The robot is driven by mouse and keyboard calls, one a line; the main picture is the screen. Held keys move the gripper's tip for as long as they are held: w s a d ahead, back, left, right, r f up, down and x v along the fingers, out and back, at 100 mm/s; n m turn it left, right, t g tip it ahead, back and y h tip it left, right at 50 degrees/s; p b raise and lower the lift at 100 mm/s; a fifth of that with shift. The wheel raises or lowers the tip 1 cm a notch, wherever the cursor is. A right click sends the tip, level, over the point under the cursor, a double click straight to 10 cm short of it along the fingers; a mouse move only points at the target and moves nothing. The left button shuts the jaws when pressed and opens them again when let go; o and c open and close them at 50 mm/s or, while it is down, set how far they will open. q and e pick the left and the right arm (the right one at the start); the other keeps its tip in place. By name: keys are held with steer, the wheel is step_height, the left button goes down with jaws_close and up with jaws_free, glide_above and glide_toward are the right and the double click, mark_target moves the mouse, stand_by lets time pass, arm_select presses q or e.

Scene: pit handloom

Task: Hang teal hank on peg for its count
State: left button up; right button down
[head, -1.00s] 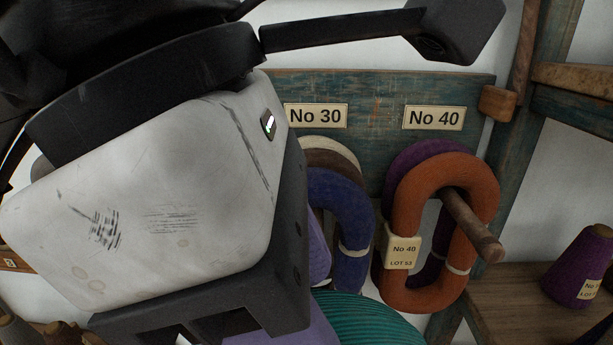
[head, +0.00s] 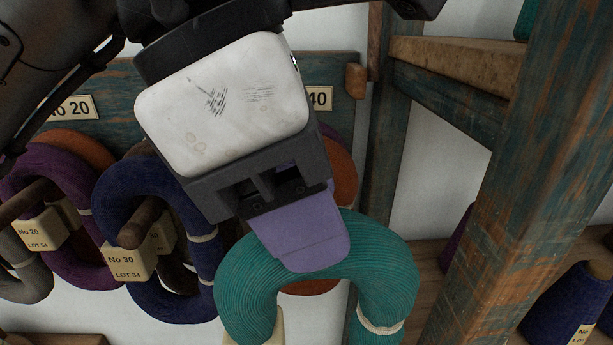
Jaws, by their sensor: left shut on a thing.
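The teal hank (head: 385,258) hangs from my left gripper (head: 305,250), which is shut on the top of its loop with purple finger pads. A pale band shows on its right side, and a cream tag (head: 262,330) shows at its lower left, cut off by the frame edge, its text not visible. The peg board (head: 115,85) is behind the gripper. Its "No 20" label (head: 72,107) and part of the "40" label (head: 320,98) show. The orange hank (head: 342,170) under the 40 label is mostly hidden by my gripper and the teal hank; its peg is hidden. My right gripper is not in view.
A dark blue hank (head: 110,200) with a No 30 tag hangs on a peg (head: 139,222) at left. A purple hank (head: 60,170) with a No 20 tag hangs further left. A wooden post (head: 500,190) stands at right, near cones of yarn (head: 570,302) on a shelf.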

arm_select(q)
steer(key=shift+w+a+f+p, duration=0.15)
steer(key=shift+w+p, duration=0.7)
steer(key=shift+w, duration=1.35)
steer(key=shift+w+a+f+p, duration=0.1)
steer(key=shift+w+p, duration=0.7)
steer(key=shift+w, duration=1.35)
steer(key=shift+w+a+p, duration=0.1)
steer(key=shift+w+p, duration=0.9)
steer(key=shift+w, duration=0.9)
steer(key=shift+w+f, duration=0.6)
steer(key=shift+f, duration=0.15)
steer(key=shift+w+a+f, duration=0.1)
steer(key=shift+w+f, duration=0.1)
steer(key=shift+f, duration=0.45)
